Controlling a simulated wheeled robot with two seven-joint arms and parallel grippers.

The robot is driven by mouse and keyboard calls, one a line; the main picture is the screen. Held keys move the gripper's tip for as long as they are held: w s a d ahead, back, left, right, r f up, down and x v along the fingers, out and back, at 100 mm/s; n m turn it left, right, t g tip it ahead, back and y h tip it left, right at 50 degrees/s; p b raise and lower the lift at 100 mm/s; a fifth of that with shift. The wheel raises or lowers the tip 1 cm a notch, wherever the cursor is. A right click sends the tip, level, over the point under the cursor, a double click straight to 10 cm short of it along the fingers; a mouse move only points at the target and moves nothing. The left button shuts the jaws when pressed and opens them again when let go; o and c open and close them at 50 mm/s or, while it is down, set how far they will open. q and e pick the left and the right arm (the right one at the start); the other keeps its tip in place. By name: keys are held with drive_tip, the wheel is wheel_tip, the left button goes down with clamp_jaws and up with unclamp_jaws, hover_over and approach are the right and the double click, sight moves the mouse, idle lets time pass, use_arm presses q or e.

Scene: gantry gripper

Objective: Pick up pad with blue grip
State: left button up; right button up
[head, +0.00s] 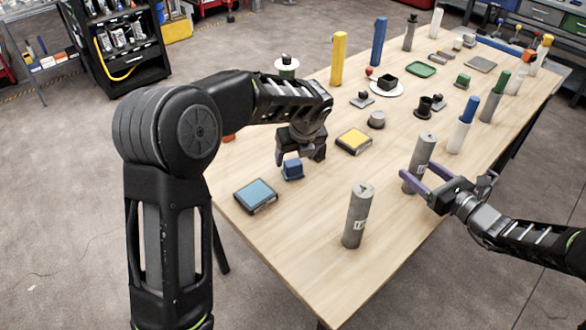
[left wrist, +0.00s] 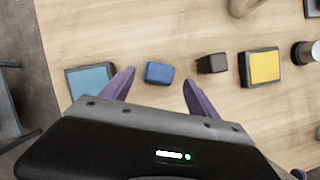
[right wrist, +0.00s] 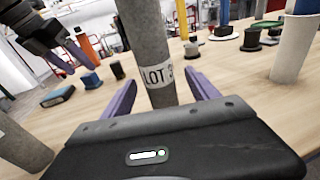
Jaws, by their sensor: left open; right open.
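A small blue block-shaped grip (head: 292,169) stands on the near left part of the table, and it also shows in the left wrist view (left wrist: 159,72). Its base is hard to make out. My left gripper (head: 301,156) is open just above it. In the left wrist view the blue piece lies between and slightly beyond the fingertips (left wrist: 158,76), with no visible grasp. A flat dark pad with a blue top (head: 256,195) lies nearer the left table edge. My right gripper (head: 417,174) is open, its fingers on either side of a grey labelled cylinder (right wrist: 150,45); contact is unclear.
A small black block (left wrist: 211,63) and a yellow-topped pad (head: 354,141) lie right of the blue piece. Another grey cylinder (head: 358,216) stands near the front edge. Tall yellow (head: 338,58) and blue (head: 378,42) posts stand behind. The front table strip is mostly clear.

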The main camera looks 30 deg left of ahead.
sight(293, 162)
use_arm(q)
drive_tip(key=shift+x, duration=2.55)
clamp_jaws()
drive_tip(key=shift+r, duration=0.1)
wheel_tip(293, 162, up, 10)
drive_tip(key=shift+f, duration=0.1)
